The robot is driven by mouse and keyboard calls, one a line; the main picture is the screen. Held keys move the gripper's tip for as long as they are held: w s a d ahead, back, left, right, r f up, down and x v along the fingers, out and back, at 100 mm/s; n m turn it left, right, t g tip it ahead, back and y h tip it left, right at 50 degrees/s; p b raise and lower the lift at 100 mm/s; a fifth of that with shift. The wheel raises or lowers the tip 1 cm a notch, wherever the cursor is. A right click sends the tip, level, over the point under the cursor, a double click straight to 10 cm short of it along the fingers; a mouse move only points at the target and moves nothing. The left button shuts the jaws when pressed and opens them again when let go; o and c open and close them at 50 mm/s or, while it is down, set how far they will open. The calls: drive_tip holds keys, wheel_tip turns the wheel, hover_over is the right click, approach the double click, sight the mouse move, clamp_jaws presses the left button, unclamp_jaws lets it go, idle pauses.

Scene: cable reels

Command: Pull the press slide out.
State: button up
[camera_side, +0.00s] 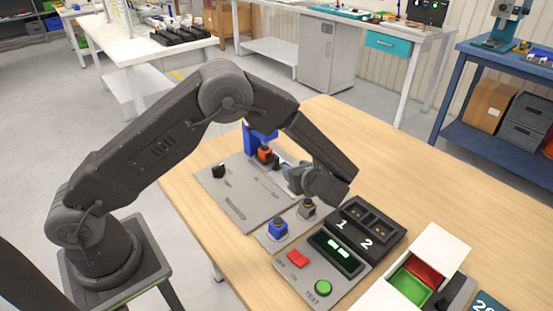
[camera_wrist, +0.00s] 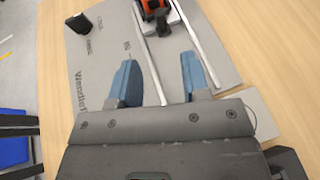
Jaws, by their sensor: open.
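The press stands on a grey plate (camera_side: 235,195) as a blue frame (camera_side: 262,133). An orange and black block (camera_side: 265,154) sits at its foot. In the wrist view this block (camera_wrist: 157,7) is cut by the top edge and rests on a pale carriage between two metal rails, which looks like the press slide. My gripper (camera_side: 290,170) is open over the rails, in front of the block and apart from it. The slide's grip is not clearly visible.
A black knob (camera_side: 218,171) stands on the plate at left. Nearer are a blue button block (camera_side: 278,228), a control panel (camera_side: 325,262) with red switch and green button, a black box marked 1 and 2 (camera_side: 367,226), and a white bin (camera_side: 440,249). The table's right back is clear.

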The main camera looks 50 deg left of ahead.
sight(278, 159)
drive_tip(key=x, duration=1.3)
drive_tip(key=shift+w+a+f, duration=0.15)
drive_tip(key=shift+a, duration=0.15)
drive_tip(key=shift+c, duration=0.2)
clamp_jaws()
drive_tip(key=shift+d, duration=0.1)
